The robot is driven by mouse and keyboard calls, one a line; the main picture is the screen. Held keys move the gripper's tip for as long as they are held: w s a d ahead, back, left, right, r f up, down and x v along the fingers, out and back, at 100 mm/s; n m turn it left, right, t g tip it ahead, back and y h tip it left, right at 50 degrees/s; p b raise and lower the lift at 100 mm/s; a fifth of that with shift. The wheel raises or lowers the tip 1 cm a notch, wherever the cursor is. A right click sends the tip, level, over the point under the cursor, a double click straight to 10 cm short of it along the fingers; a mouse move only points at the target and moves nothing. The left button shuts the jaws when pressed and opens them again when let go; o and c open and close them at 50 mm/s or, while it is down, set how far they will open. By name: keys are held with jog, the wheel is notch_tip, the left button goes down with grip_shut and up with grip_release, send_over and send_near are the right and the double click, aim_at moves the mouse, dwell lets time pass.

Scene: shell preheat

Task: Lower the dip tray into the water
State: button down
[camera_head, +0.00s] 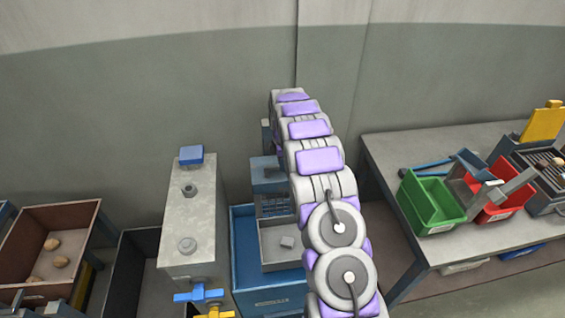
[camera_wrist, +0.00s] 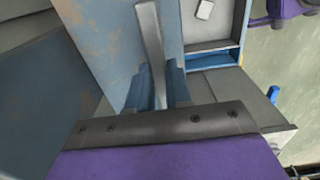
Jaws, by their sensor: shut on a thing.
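In the wrist view my gripper (camera_wrist: 157,85) has its blue fingers closed on a grey bar (camera_wrist: 149,28), which looks like a handle. How the bar joins the tray is hidden. In the head view the blue tank (camera_head: 247,265) stands left of my arm, which covers its right side. A blue mesh part (camera_head: 272,206) shows at its back. A shallow grey tray (camera_head: 270,255) with a small pale block (camera_head: 287,241) sits in front of it; I cannot tell which part is the dip tray. The block also shows in the wrist view (camera_wrist: 204,10). No water surface is clearly visible.
A tall grey box (camera_head: 190,225) with blue and yellow valve handles stands left of the tank. A brown crate (camera_head: 45,290) is farther left. On the right, a grey table (camera_head: 390,150) bears a green bin (camera_head: 430,200) and a red bin (camera_head: 497,205). A wall stands behind.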

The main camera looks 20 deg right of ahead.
aim_at(283, 174)
jog(key=shift+f, duration=0.1)
notch_tip(283, 174, down, 23)
jog(key=shift+w+r+p, duration=0.1)
jog(key=shift+p, duration=0.6)
jog(key=shift+f, duration=0.95)
jog(key=shift+a, duration=0.1)
jog(key=c, duration=1.1)
grip_release()
jog(key=shift+f, duration=0.2)
jog(key=shift+o, duration=0.3)
jog(key=shift+r, duration=0.15)
notch_tip(283, 174, up, 17)
jog(key=shift+r+p, duration=0.1)
jog(key=shift+p, duration=1.05)
